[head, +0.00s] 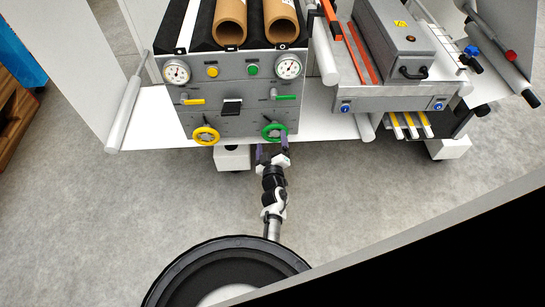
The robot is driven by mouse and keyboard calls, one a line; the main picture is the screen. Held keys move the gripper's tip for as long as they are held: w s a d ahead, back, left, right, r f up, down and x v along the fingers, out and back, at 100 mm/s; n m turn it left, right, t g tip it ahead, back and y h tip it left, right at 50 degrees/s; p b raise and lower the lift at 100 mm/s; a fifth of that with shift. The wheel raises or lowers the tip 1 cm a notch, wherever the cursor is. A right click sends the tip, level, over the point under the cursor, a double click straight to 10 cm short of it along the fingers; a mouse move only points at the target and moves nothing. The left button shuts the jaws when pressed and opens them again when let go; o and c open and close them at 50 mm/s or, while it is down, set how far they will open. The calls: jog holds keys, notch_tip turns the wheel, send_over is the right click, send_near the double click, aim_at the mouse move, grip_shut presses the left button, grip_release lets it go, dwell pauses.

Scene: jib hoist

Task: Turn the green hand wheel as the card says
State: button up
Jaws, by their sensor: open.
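The green hand wheel (274,131) is on the lower right of the grey front panel (215,120) in the head view. My gripper (271,150) is just in front of it, on the near side. Its two purple fingers stand apart, with nothing clearly held between them. The right fingertip overlaps the wheel's lower edge in the picture; I cannot tell whether it touches. A small dark plate (231,107) is at the panel's middle; no writing is readable, and I cannot tell whether it is the card.
A yellow hand wheel (206,135) is on the panel's lower left. Above are yellow (193,101) and green (285,97) levers and two gauges (176,71). Brown tubes (230,20) lie on top. A grey machine (395,50) stands right. The grey floor (120,200) at left is clear.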

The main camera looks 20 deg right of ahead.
jog(key=v, duration=0.7)
jog(key=shift+s, duration=0.3)
